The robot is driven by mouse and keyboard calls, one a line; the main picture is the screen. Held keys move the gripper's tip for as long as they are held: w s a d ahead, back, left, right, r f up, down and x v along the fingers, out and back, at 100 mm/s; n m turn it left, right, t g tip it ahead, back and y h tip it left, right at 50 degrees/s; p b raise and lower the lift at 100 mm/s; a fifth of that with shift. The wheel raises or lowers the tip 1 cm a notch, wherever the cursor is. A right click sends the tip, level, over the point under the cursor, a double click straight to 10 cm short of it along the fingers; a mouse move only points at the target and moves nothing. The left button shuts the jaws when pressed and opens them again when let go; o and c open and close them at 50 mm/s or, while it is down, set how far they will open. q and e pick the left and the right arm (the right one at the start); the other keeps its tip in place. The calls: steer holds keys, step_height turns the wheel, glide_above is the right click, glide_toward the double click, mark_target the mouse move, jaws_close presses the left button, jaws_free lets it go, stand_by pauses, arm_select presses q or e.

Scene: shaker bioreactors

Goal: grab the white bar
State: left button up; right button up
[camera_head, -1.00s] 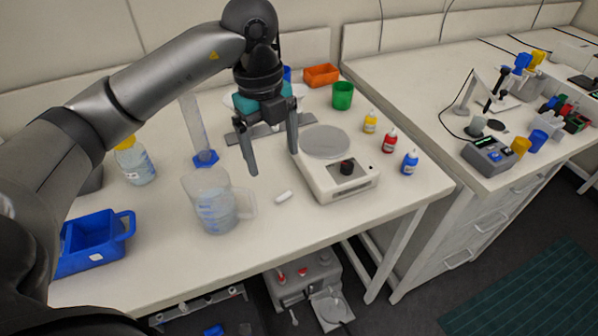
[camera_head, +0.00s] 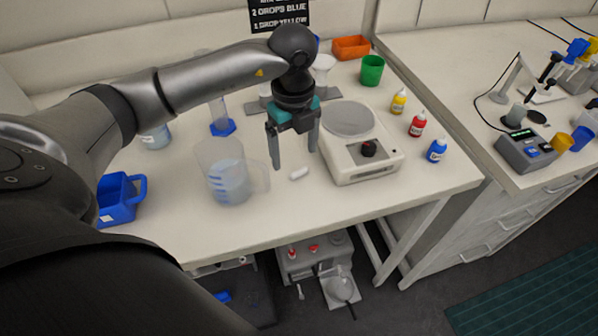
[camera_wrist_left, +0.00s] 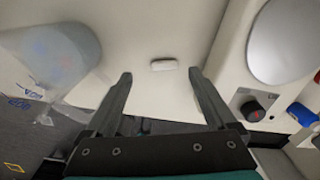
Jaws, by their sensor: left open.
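The white bar (camera_head: 299,173) is a small rounded white piece lying on the white table, between the beaker and the stirrer plate. In the left wrist view the white bar (camera_wrist_left: 164,65) lies ahead of and between the fingertips, with clear table around it. My left gripper (camera_head: 295,159) is open and empty above the table near the bar. It also shows in the left wrist view (camera_wrist_left: 161,75) with both dark fingers spread apart. The bar is not touched by the fingers in that view. My right gripper is not in view.
A clear beaker (camera_head: 226,180) stands left of the bar. A white stirrer plate (camera_head: 364,158) with a dark knob stands right of it. A blue cylinder base (camera_head: 222,128) is behind. Dropper bottles (camera_head: 417,124) stand at the right. Table in front of the bar is clear.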

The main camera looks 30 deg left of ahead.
mark_target(299, 171)
arm_select(q)
steer(key=f, duration=0.2)
steer(key=d+f, duration=0.1)
steer(key=f, duration=0.1)
steer(key=shift+w, duration=0.15)
steer(key=shift+f, duration=0.4)
steer(key=shift+c, duration=0.2)
steer(key=c, duration=1.4)
